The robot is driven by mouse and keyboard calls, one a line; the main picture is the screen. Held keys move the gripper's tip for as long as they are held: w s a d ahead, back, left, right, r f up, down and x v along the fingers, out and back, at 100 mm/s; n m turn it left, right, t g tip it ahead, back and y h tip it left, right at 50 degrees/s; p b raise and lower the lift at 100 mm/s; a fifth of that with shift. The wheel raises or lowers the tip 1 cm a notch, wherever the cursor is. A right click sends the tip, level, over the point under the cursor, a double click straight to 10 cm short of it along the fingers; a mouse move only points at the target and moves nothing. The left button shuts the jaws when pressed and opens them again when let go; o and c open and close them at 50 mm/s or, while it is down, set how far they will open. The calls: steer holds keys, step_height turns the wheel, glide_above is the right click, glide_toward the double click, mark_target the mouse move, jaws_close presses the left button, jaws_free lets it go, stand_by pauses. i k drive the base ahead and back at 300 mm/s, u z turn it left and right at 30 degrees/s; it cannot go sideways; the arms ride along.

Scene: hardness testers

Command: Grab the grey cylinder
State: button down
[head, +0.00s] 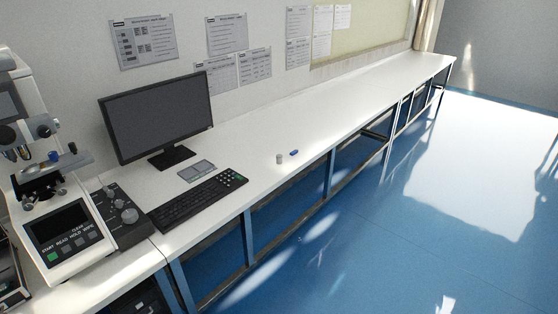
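A small grey cylinder (279,158) stands upright on the long white bench (340,104), close to its front edge. My gripper is not in view.
A black keyboard (198,200), a grey two-panel item (196,171) and a monitor (158,115) are left of the cylinder. A hardness tester (58,225) with a knobbed control box (122,212) stands at far left. The bench right of the cylinder and the blue floor (400,240) are clear.

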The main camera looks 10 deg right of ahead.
mark_target(279, 157)
steer(key=u, duration=1.15)
steer(key=k, duration=0.15)
steer(key=z, duration=3.1)
steer(key=i, duration=2.4)
